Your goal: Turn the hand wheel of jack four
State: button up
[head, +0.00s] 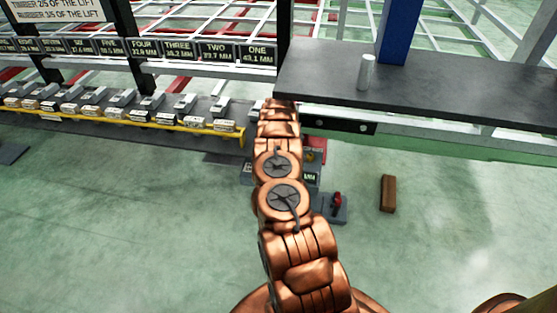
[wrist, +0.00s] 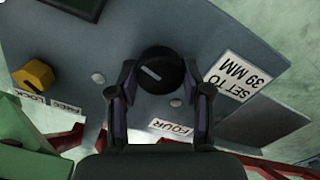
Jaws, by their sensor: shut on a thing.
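In the wrist view, a round black hand wheel (wrist: 165,66) with a short white mark on its face sits on a grey panel. A label reading FOUR (wrist: 170,128), upside down, is below it. My gripper (wrist: 160,84) has one finger on each side of the wheel and is shut on it. A label reading SET TO 39 MM (wrist: 238,82) is to the right. In the head view my arm hides the gripper and the wheel. A board there reads FOUR (head: 143,48), with a millimetre figure too small to read surely.
A yellow knob (wrist: 34,75) with a lock label is left on the panel. In the head view, a grey bench (head: 440,95) carries a metal cylinder (head: 366,72). A red-handled box (head: 337,207) and brown block (head: 388,193) lie on the floor. A yellow rail (head: 130,120) runs left.

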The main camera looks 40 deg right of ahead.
jog(key=m+p, duration=0.1)
jog(key=m, duration=0.4)
jog(key=shift+m, duration=0.3)
jog(key=shift+p, duration=0.3)
jog(key=o, duration=1.2)
jog(key=shift+c, duration=0.2)
